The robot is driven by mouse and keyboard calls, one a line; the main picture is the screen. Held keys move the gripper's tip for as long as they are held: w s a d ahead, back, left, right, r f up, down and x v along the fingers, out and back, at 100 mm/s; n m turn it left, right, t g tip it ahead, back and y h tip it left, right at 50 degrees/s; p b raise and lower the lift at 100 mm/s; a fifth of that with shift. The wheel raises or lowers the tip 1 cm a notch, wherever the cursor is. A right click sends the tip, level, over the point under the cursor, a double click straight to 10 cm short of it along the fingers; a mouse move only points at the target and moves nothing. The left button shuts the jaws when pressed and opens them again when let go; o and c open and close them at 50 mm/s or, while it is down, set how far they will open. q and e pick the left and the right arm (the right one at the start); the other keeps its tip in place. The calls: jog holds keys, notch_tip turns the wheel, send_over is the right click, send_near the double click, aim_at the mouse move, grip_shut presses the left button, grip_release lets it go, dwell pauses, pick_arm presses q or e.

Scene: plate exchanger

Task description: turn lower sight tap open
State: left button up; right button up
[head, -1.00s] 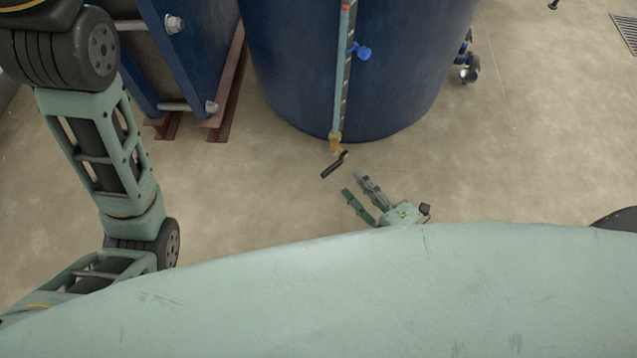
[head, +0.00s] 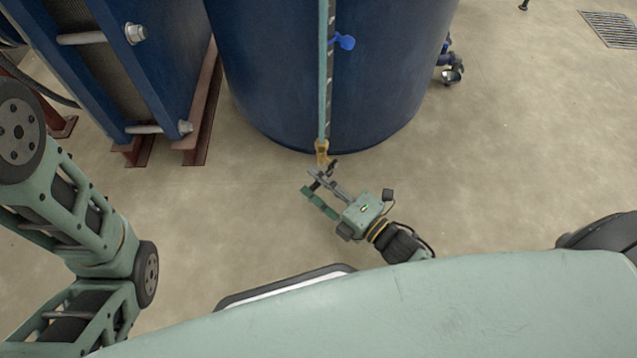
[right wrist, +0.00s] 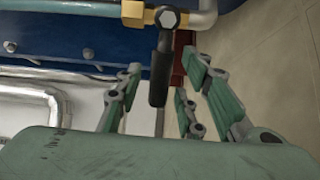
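The lower sight tap is a brass fitting (head: 322,152) at the bottom of the sight tube on the blue tank. My right gripper (head: 311,181) is at the lever, just below the brass fitting. In the right wrist view its green fingers (right wrist: 163,70) stand apart on either side of the lever, with visible gaps. Part of the lever is hidden by the fingers in the head view. My left gripper is not in view.
The blue tank (head: 270,80) stands behind the tap. A blue handle (head: 344,41) sits higher on the sight tube (head: 323,80). A blue plate frame with red-brown feet (head: 203,125) stands at the left.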

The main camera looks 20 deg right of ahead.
jog(key=shift+c, duration=0.3)
grip_shut()
dwell(0.4)
